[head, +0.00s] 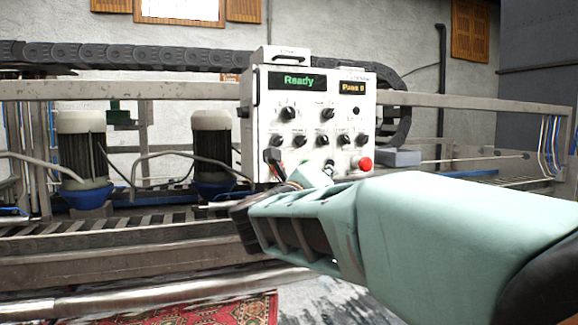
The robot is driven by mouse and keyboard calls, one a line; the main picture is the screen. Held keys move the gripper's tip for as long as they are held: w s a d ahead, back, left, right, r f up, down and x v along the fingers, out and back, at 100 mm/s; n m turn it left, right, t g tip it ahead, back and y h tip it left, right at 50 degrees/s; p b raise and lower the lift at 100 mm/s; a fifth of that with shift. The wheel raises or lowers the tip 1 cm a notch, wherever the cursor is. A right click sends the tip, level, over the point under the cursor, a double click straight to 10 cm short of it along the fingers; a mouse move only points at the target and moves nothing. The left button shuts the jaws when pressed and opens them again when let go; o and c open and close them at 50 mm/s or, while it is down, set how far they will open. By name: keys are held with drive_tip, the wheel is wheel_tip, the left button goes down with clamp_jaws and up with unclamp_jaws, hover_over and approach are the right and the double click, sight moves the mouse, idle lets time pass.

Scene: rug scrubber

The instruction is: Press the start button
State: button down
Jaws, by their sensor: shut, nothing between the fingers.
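The white control box (309,95) stands on the machine's frame, with a green "Ready" display (298,81) and a smaller orange display (352,88). Several black knobs (288,113) cover its front. A red mushroom button (365,164) sits at the lower right. A small round control (329,166) at the bottom middle is partly behind my arm; I cannot tell whether it is the start button. My gripper (273,156) is shut and empty in front of the box's lower left. Contact with the panel cannot be told, and my arm hides the box's bottom edge.
Two motors with blue bases, one at the far left (82,150) and one beside the box (211,150), stand behind the roller bed (110,235). A black cable chain (130,57) runs above them. A patterned red rug (215,310) lies below.

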drive_tip(key=w+a+p, duration=0.2)
drive_tip(key=w+p, duration=0.1)
drive_tip(key=w, duration=0.5)
drive_tip(key=shift+w+a, duration=0.2)
drive_tip(key=shift+a, duration=0.15)
drive_tip(key=shift+w, duration=0.15)
idle(1.1)
drive_tip(key=shift+w+a, duration=0.15)
drive_tip(key=shift+w, duration=0.1)
